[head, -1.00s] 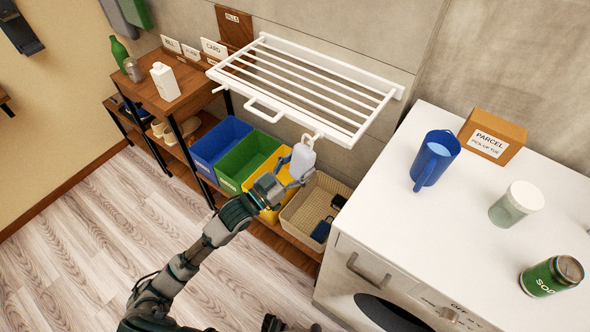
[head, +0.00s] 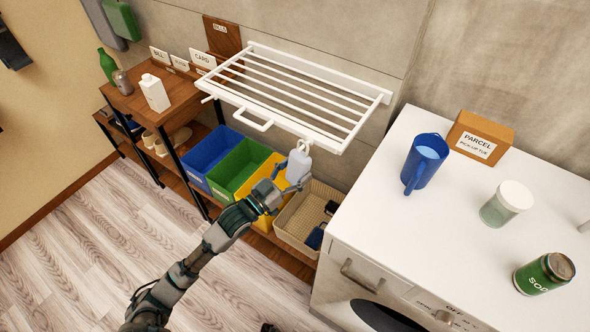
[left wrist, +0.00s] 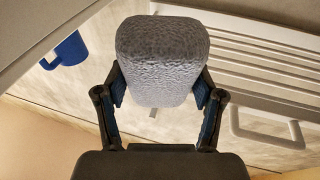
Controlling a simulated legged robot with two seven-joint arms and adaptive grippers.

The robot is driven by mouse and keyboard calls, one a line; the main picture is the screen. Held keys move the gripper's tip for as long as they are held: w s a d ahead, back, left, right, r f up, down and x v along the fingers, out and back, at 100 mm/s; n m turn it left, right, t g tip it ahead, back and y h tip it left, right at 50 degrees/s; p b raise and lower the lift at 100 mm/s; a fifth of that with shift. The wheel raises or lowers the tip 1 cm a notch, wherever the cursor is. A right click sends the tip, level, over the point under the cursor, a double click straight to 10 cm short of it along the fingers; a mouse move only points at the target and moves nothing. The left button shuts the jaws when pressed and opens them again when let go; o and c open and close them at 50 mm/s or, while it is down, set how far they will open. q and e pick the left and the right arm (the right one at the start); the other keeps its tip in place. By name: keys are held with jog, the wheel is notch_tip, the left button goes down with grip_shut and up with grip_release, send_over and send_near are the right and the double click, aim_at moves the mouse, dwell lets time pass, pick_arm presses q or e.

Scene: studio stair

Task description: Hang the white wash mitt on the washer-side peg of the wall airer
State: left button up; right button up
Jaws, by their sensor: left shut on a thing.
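The white wash mitt (head: 298,166) hangs upright just below the front edge of the wall airer (head: 283,122), near its washer-side end. My left gripper (head: 284,182) is shut on the mitt's lower part. In the left wrist view the mitt (left wrist: 162,60) looks grey and textured, with a gripper finger on each side. The mitt's loop (head: 303,146) is up by the airer's washer-side peg. I cannot tell whether the loop is around the peg. The airer also shows in the left wrist view (left wrist: 262,85), right of the mitt. My right gripper is not clearly visible.
The washer (head: 430,235) stands to the right, bearing a blue jug (head: 424,165), a parcel box (head: 478,139), a lidded jar (head: 505,205) and a green can (head: 543,275). Blue, green and yellow bins and a beige basket (head: 293,228) sit below the airer. The floor in front is clear.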

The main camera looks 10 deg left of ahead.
pick_arm(q)
jog(key=o, duration=1.2)
jog(key=shift+d, duration=0.15)
jog(key=v, duration=1.2)
jog(key=w+a+f+n+g+y, duration=0.1)
jog(key=a+f+n+y, duration=0.2)
jog(key=f, duration=0.8)
jog(key=w+a+f+n+g+y, duration=0.1)
jog(key=w+a+f+y, duration=0.2)
jog(key=f, duration=0.8)
jog(key=s+a+f+g+y, duration=0.1)
jog(key=s+f+g+y, duration=0.15)
jog(key=f, duration=0.45)
jog(key=s+a+f+g+y, duration=0.1)
jog(key=s+f, duration=0.2)
jog(key=f, duration=0.4)
jog(key=s+d+f+g, duration=0.1)
jog(key=s+f+g, duration=0.2)
jog(key=s+f, duration=0.4)
jog(key=s+d+f+g+y, duration=0.1)
jog(key=s+d+f+g, duration=0.1)
jog(key=s+f, duration=0.6)
jog(key=s+d+f+n+g+y, duration=0.1)
jog(key=s+f+g, duration=0.3)
jog(key=s+f, duration=0.4)
jog(key=shift+s+d, duration=0.15)
jog(key=shift+s, duration=1.35)
